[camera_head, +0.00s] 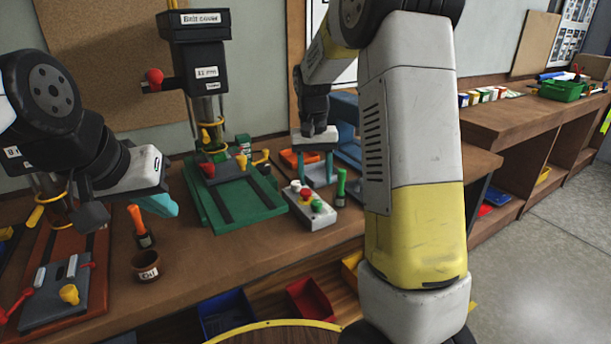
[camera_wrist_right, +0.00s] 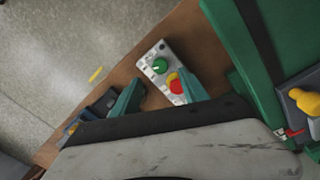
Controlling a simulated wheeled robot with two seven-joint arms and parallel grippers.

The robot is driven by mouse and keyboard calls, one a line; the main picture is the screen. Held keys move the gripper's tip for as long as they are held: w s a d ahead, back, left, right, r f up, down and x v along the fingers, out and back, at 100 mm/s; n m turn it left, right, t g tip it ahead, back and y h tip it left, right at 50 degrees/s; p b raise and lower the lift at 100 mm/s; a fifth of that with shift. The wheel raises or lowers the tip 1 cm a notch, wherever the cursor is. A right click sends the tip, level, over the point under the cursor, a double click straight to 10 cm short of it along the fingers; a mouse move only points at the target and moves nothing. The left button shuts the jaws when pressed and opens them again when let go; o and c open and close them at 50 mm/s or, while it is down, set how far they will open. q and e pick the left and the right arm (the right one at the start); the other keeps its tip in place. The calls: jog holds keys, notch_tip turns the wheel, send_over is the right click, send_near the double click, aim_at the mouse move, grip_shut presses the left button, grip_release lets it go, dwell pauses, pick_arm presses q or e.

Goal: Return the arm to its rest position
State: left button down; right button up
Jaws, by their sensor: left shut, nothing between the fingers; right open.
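My right arm (camera_head: 415,150) reaches across the right half of the head view, over the bench. Its gripper (camera_head: 317,170) points down just behind a grey button box (camera_head: 318,217). In the right wrist view the teal fingers of this gripper (camera_wrist_right: 160,94) are apart, with nothing held. The button box (camera_wrist_right: 157,58) shows beyond them, partly hidden by one finger. My left gripper (camera_head: 160,205) is at the left, above the bench near an orange-handled brush, its teal fingers together and empty.
A green-based drill press (camera_head: 235,205) stands between the grippers. An orange-handled brush (camera_head: 138,220) and a brown pot (camera_head: 147,266) stand below my left gripper. A green-handled tool (camera_head: 341,187) is by the button box. Blue (camera_head: 225,313) and red (camera_head: 312,303) bins sit under the bench.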

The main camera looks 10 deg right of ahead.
jog(key=shift+s+r, duration=0.25)
jog(key=shift+r, duration=0.1)
jog(key=s+r+n+t+y, duration=0.1)
jog(key=s+r+t, duration=0.2)
jog(key=s, duration=0.9)
jog(key=s+a+r+n+t+y, duration=0.1)
jog(key=s+r+t, duration=0.2)
jog(key=s+r, duration=0.4)
jog(key=shift+s+a+r+y, duration=0.2)
jog(key=shift+s+r+y, duration=0.15)
jog(key=shift+s, duration=2.1)
